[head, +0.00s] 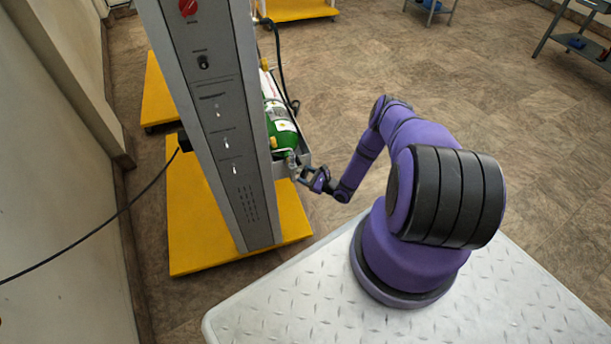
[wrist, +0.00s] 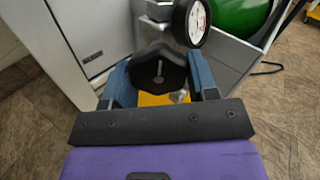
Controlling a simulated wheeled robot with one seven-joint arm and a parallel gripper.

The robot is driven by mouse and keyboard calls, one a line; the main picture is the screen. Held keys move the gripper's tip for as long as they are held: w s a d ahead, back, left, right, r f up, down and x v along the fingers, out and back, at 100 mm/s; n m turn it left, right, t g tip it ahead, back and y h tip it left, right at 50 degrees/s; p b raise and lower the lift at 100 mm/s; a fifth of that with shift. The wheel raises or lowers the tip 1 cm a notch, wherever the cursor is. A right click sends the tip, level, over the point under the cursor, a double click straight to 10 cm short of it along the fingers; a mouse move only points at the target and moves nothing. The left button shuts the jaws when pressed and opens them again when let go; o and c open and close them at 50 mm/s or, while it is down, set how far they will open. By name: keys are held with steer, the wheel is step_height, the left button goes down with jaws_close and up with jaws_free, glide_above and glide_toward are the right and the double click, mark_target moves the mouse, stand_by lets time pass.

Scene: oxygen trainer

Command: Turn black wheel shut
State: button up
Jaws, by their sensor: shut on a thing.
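The black wheel (wrist: 158,70) shows in the middle of the wrist view, with a light mark on its face. My gripper (wrist: 160,82) has one blue finger on each side of it and is shut on the wheel. In the head view my gripper (head: 311,179) is at the valve end of the green cylinder (head: 281,131). The wheel is too small and too hidden there to make out. The green cylinder also shows at the top right of the wrist view (wrist: 240,15). A round white gauge (wrist: 196,22) sits just beyond the wheel.
The grey trainer column (head: 220,130) stands on a yellow base (head: 197,225), close to the gripper's left. A metal bracket (wrist: 235,55) flanks the cylinder. A black cable (head: 90,235) runs left to the wall. The floor right of the column is open.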

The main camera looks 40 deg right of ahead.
steer(key=o, duration=0.9)
steer(key=shift+s+d, duration=0.1)
steer(key=shift+s, duration=0.05)
steer(key=v, duration=1)
steer(key=shift+s+d, duration=0.15)
steer(key=shift+s, duration=0.15)
steer(key=shift+w, duration=0.1)
